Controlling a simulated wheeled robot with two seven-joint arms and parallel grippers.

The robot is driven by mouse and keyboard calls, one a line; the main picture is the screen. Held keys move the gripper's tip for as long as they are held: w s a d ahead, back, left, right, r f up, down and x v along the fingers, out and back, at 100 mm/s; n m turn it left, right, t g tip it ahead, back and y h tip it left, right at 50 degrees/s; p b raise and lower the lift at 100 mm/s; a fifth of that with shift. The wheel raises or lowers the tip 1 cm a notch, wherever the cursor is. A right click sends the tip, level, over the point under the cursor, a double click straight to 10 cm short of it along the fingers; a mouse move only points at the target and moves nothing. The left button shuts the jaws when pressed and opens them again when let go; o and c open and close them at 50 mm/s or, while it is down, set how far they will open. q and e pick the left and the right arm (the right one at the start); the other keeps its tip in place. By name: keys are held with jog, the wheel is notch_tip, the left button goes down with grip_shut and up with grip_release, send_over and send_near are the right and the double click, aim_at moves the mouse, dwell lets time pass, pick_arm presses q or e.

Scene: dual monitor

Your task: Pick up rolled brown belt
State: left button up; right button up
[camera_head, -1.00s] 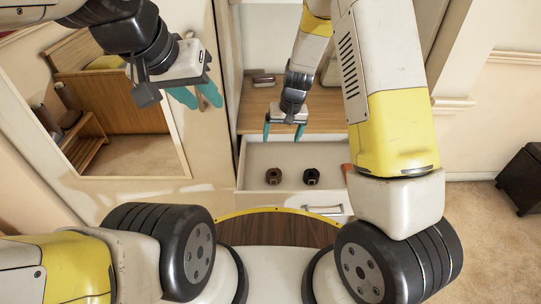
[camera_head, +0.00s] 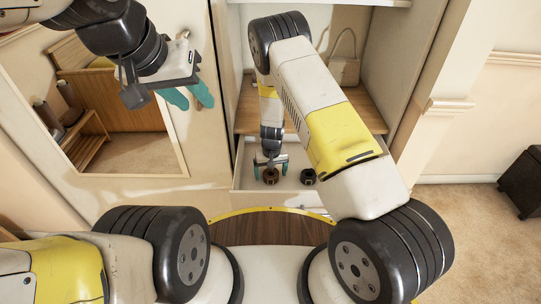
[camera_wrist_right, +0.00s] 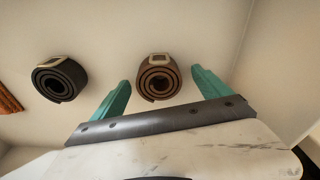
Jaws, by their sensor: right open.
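The rolled brown belt (camera_head: 271,176) lies in the open drawer (camera_head: 240,178). In the right wrist view the brown belt (camera_wrist_right: 159,78) is a coil with a pale buckle, seen between the two teal fingertips. My right gripper (camera_head: 270,166) is open and is over the drawer at the brown belt, with one finger on either side; I cannot tell whether they touch it. A rolled black belt (camera_head: 308,176) lies to the right of the brown one, and it also shows in the right wrist view (camera_wrist_right: 60,79). My left gripper (camera_head: 188,97) is raised at the left, fingers apart and empty.
A wooden shelf (camera_head: 355,104) is above and behind the drawer, inside a pale cabinet. A mirror (camera_head: 125,150) stands at the left. An orange-brown item (camera_wrist_right: 8,98) lies beyond the black belt. The drawer's walls bound the room around the belts.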

jog(key=shift+f, duration=0.3)
jog(key=c, duration=1.6)
